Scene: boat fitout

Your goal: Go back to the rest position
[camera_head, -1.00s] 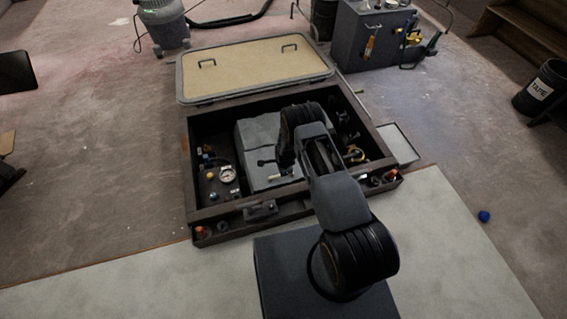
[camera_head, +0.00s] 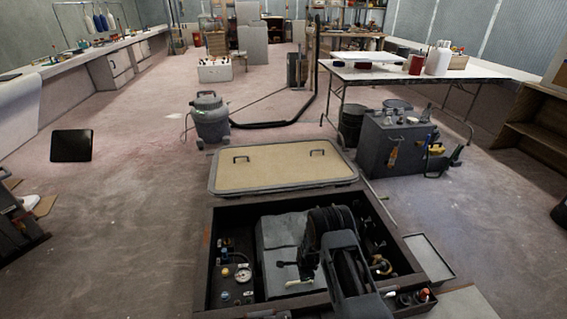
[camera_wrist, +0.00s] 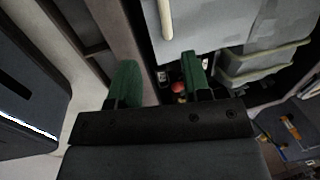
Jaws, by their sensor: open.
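My gripper (camera_wrist: 160,82) shows in the wrist view with two green fingers spread apart and nothing between them. Behind the fingers lie a dark frame edge, grey box shapes and a small red knob (camera_wrist: 179,87). In the head view my arm reaches forward over the open dark bay (camera_head: 207,262), and its links hide the gripper there. The bay holds a grey block (camera_head: 277,240), a round white gauge (camera_head: 243,274) and several small fittings.
A tan hatch lid (camera_head: 285,168) with two handles lies behind the bay. A grey vacuum (camera_head: 210,118) and a dark tool cabinet (camera_head: 397,140) stand beyond it. A small tray (camera_head: 428,258) sits right of the bay. The floor at left is mostly clear.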

